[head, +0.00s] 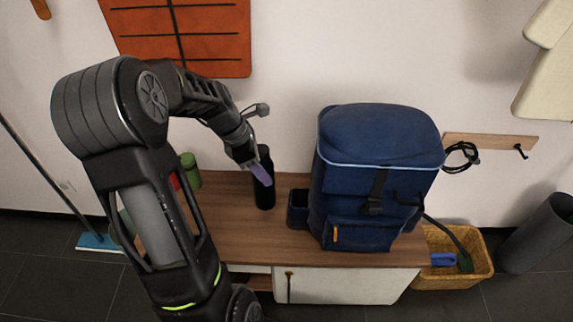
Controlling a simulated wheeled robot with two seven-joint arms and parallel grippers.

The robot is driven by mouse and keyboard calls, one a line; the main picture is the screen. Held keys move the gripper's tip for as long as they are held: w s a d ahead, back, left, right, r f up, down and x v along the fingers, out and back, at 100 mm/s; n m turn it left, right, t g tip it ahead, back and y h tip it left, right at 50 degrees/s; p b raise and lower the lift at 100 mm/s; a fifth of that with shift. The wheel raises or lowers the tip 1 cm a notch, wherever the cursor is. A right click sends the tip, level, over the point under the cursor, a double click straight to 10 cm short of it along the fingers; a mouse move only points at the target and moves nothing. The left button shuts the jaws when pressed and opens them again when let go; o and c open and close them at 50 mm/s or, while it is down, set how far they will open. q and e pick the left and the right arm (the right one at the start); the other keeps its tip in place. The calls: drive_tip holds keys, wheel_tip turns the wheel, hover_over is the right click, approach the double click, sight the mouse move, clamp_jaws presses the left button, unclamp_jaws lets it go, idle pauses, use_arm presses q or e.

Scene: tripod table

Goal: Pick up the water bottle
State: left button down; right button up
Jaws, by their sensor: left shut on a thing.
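A dark, slim water bottle (264,190) stands upright on the wooden bench top, left of the blue backpack. My left gripper (261,172) is at the upper part of the bottle and shut on it, with a purple-grey finger showing in front. The far finger and part of the bottle's top are hidden by the gripper. My right gripper is not in view.
The blue backpack (372,185) stands close on the right, with a small dark open box (298,209) between it and the bottle. A green container (191,172) stands to the left, partly behind my arm. The bench top (235,230) is clear in front. A wicker basket (480,262) sits on the floor at right.

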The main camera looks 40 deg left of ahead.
use_arm(q)
drive_tip(key=s+a, duration=0.4)
drive_tip(key=s, duration=0.1)
drive_tip(key=shift+s+a, duration=0.25)
drive_tip(key=shift+a, duration=0.05)
idle(0.4)
